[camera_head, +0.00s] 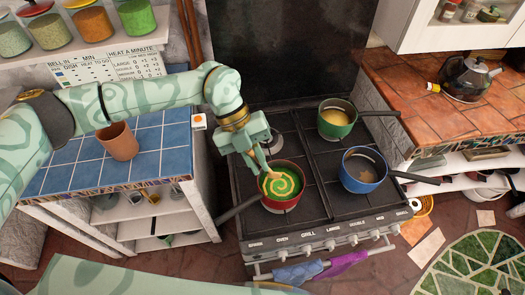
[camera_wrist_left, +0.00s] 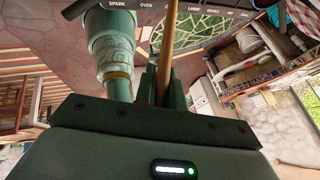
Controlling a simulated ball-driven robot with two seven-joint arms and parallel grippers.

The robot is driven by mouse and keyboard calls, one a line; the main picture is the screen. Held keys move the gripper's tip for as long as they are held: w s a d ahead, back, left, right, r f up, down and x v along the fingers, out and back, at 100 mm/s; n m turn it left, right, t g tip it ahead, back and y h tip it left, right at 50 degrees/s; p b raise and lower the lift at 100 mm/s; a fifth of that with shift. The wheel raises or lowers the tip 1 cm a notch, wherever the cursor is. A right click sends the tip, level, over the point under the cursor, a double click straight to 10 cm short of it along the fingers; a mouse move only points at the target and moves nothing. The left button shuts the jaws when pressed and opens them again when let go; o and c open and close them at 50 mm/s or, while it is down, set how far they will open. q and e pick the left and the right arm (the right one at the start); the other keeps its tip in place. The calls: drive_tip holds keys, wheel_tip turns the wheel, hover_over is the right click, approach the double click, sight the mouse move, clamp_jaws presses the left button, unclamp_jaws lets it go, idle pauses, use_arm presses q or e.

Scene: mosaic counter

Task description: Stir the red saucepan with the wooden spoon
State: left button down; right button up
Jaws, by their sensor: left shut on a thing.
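The red saucepan (camera_head: 283,203) stands on the front left of the stove, its dark handle pointing to the lower left. Its contents (camera_head: 281,184) are green with a pale yellow swirl. My left gripper (camera_head: 256,152) is above the pan, shut on the wooden spoon (camera_head: 267,168). The spoon slants down and its lower end is in the pan's contents. In the left wrist view the spoon's handle (camera_wrist_left: 165,65) shows between the fingers. My right gripper is in neither view.
A green saucepan (camera_head: 337,131) stands at the back right of the stove (camera_head: 312,212) and a blue saucepan (camera_head: 362,184) at the front right, handles pointing right. A terracotta pot (camera_head: 118,141) stands on the blue-tiled counter (camera_head: 62,172). A kettle (camera_head: 466,79) stands on the right counter.

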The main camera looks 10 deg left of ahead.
use_arm(q)
wheel_tip(320, 180, down, 8)
drive_tip(key=w+d+b, duration=0.2)
drive_tip(key=b, duration=0.4)
drive_tip(key=shift+r, duration=0.1)
